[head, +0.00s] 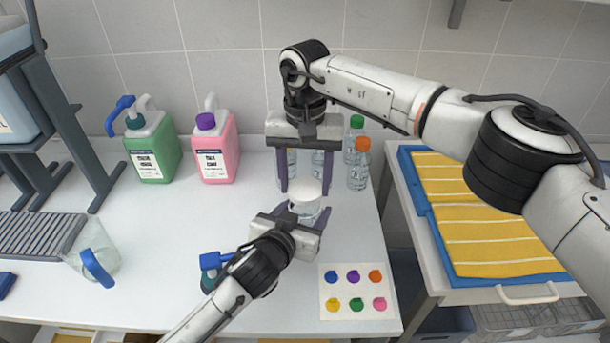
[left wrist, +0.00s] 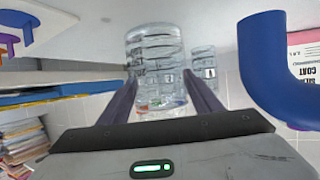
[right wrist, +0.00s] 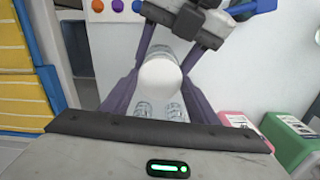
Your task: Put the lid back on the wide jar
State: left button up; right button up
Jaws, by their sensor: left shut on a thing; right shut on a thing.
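The wide jar (head: 307,213) is a clear, ribbed container at the middle of the white counter. My left gripper (head: 300,216) is shut around its body, which the left wrist view shows between the fingers (left wrist: 155,70). The white round lid (head: 305,191) is at the jar's mouth, and it faces me in the right wrist view (right wrist: 160,76). My right gripper (head: 305,188) reaches down from above, shut on the lid with one finger on each side. I cannot tell whether the lid is fully seated or slightly above the rim.
Clear bottles with green (head: 357,121) and orange (head: 362,144) caps stand behind the jar. Green (head: 155,155) and pink (head: 214,160) jugs stand back left. A blue-topped bottle (head: 210,262) is close by my left arm. A colour-dot card (head: 357,291) lies front right.

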dwell(0.3)
jog(key=shift+f, duration=0.9)
jog(key=shift+f, duration=0.5)
